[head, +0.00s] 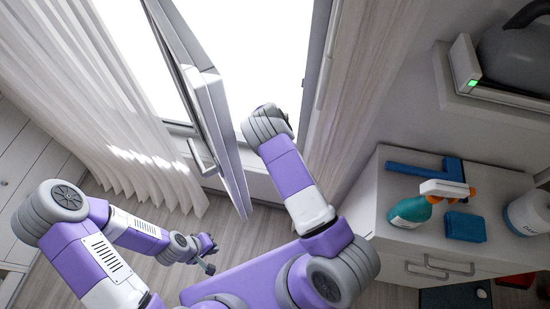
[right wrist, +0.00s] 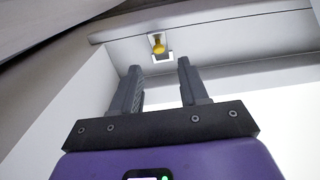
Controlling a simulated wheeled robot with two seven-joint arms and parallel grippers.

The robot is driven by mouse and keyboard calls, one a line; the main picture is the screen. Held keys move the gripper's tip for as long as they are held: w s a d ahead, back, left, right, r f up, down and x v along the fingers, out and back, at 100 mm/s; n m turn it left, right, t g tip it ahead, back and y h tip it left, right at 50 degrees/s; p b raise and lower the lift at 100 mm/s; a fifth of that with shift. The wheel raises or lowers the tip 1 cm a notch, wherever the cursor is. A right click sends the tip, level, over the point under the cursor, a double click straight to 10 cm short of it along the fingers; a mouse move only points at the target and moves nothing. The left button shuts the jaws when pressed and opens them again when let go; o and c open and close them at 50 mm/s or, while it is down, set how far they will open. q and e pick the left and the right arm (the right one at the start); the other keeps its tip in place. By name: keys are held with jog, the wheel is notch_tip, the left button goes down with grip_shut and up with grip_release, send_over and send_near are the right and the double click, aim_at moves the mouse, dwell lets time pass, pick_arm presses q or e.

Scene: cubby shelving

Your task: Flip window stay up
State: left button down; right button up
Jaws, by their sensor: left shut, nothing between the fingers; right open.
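In the right wrist view, a small yellow knob-like piece on a pale plate (right wrist: 158,44) sits on the window frame (right wrist: 215,38); it may be the window stay, but I cannot tell its position. My right gripper (right wrist: 159,78) is open and empty, its two dark fingers pointing at this piece, apart from it in the picture. In the head view the right arm reaches up to the window opening, and its gripper is hidden behind the wrist. The window sash (head: 217,125) stands swung open, with a handle (head: 203,160) on it. My left gripper (head: 209,266) is shut and empty, low over the floor.
A pale curtain (head: 95,110) hangs left of the window and another (head: 350,90) to the right. A cabinet (head: 385,205) on the right holds a spray bottle (head: 411,210), a blue sponge (head: 465,227) and a blue tool (head: 430,170). The open sash stands between my arms.

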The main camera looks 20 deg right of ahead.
notch_tip(320, 180, down, 6)
jog(key=shift+s+f+b, duration=0.1)
jog(key=shift+s+b, duration=0.05)
jog(key=shift+b, duration=0.65)
jog(key=shift+c, duration=0.2)
grip_shut()
